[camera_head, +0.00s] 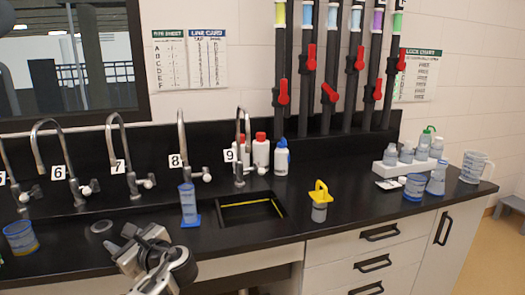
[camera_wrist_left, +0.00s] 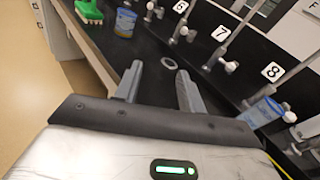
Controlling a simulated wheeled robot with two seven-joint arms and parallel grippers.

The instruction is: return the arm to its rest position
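My left gripper (camera_head: 128,238) is over the front part of the black counter (camera_head: 345,205), left of the sink in the head view. In the left wrist view its two fingers (camera_wrist_left: 160,72) are spread apart with nothing between them, so it is open and empty. A round grey ring (camera_wrist_left: 169,63) on the counter lies beyond the fingertips; it also shows in the head view (camera_head: 101,226). My right gripper is not in view.
Numbered taps (camera_head: 122,160) line the back of the counter. A blue-based cylinder (camera_head: 188,205) stands left of the sink (camera_head: 250,208). A yellow-topped container (camera_head: 319,202) stands right of it. A blue-rimmed beaker (camera_head: 21,238) is far left, bottles (camera_head: 281,158) behind.

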